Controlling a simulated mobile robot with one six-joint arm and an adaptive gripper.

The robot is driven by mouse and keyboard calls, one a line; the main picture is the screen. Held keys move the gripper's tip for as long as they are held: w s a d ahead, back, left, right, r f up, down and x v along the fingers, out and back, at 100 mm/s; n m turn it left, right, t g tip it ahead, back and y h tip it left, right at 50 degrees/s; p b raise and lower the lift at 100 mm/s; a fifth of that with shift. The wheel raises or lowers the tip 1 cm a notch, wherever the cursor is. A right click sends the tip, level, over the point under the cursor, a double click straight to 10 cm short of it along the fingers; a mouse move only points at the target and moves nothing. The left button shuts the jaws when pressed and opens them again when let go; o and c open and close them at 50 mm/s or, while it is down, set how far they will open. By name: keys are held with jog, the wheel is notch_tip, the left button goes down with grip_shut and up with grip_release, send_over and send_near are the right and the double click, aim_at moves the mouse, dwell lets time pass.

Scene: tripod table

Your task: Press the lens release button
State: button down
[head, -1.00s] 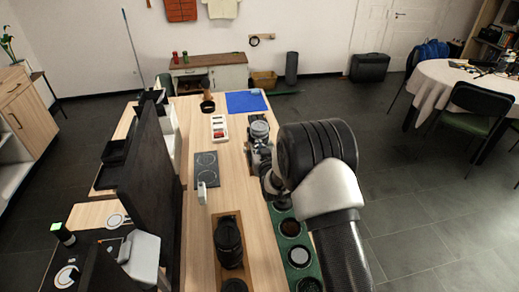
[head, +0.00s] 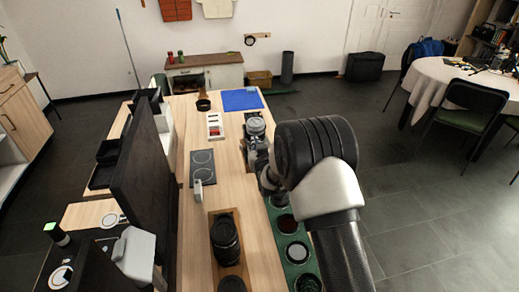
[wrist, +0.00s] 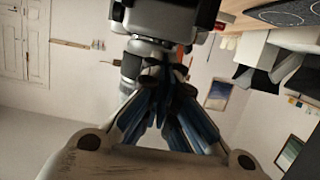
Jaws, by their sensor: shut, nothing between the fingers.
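The camera (head: 256,128), silver and black, stands on the right side of the wooden table in the head view. My gripper (head: 266,176) is just on the near side of it, partly hidden behind my dark wrist. A dark and grey cylinder, seemingly the lens (wrist: 130,66), shows behind the left finger. The lens release button cannot be made out.
A black lens stands in a wooden tray (head: 212,262) at the front. A green holder (head: 304,262) with round wells is at the right edge. A black pad (head: 203,167), a white tray (head: 215,126) and a blue mat (head: 242,100) lie farther back. A tall dark panel (head: 145,185) borders the left.

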aim_at(254, 133)
notch_tip(254, 133, up, 3)
jog(key=shift+w+r, duration=0.1)
jog(key=shift+r, duration=0.05)
jog(key=p+v, duration=0.2)
jog(key=v, duration=0.8)
